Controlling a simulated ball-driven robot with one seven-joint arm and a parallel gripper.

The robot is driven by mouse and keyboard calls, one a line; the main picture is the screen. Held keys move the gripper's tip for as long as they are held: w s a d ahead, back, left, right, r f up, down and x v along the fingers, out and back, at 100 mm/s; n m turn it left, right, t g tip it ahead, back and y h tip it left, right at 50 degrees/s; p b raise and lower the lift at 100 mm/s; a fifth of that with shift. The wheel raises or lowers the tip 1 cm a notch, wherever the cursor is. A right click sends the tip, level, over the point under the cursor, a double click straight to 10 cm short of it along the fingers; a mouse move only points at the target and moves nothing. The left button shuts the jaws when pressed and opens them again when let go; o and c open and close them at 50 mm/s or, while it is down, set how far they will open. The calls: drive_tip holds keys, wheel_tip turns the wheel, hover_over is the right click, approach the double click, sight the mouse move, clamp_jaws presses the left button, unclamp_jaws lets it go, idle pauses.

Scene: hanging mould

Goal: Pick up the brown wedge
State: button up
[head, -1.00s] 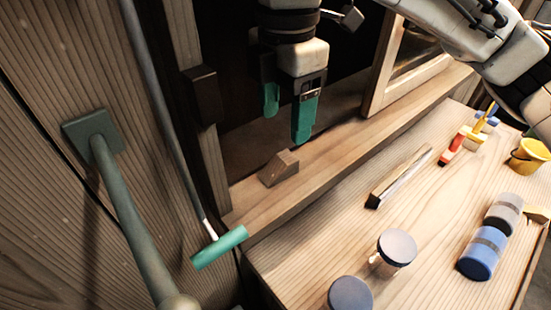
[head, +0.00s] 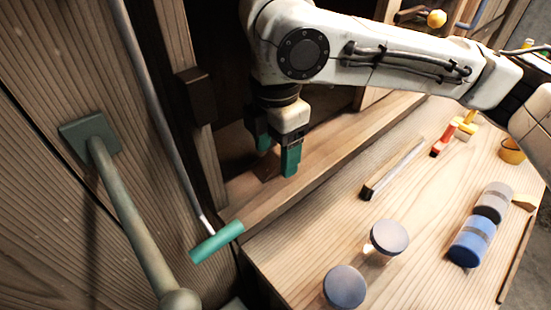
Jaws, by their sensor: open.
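The brown wedge (head: 268,165) lies on the wooden ledge (head: 335,157) at the foot of the dark opening. It is in shadow and largely covered by my gripper, so its outline is hard to make out. My gripper (head: 277,162) points down over the wedge with its green fingers apart. One finger is to the far left of the wedge, the other to its near right. I cannot tell whether either finger touches it.
A green-ended rod (head: 217,242) leans at the left, near a door handle (head: 130,215). The wooden bench (head: 310,250) holds two round-lidded jars (head: 389,237), a dark-ended bar (head: 392,168), a blue cylinder (head: 472,242), a grey cylinder (head: 494,201) and a yellow bucket (head: 511,151).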

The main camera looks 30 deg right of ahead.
drive_tip(key=c, duration=1.1)
